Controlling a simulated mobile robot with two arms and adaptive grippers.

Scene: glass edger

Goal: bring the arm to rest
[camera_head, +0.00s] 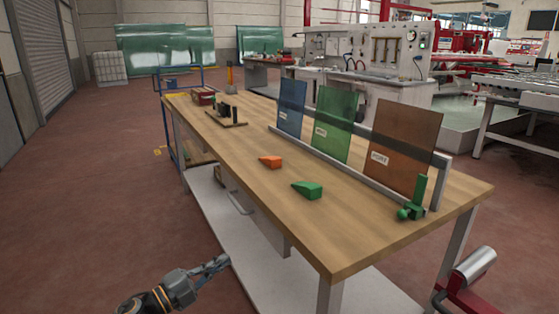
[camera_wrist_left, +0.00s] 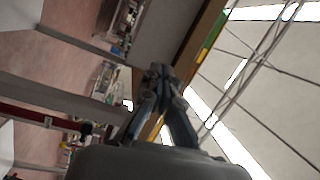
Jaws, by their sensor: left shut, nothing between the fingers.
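My left gripper (camera_head: 218,264) is low at the bottom left of the head view, in front of the near left side of the wooden workbench (camera_head: 340,250) and apart from it. Its fingers are shut with nothing between them. In the left wrist view the closed fingers (camera_wrist_left: 158,72) point up the picture, with the bench edge (camera_wrist_left: 200,40) beyond them. My right gripper does not show in either view.
On the bench are an orange wedge (camera_head: 270,161), a green wedge (camera_head: 307,190), a green clamp-like part (camera_head: 415,200) and blue (camera_head: 291,105), green (camera_head: 333,124) and brown (camera_head: 403,145) glass panes in a rail. A red-framed roller (camera_head: 470,270) stands at right. Floor at left is clear.

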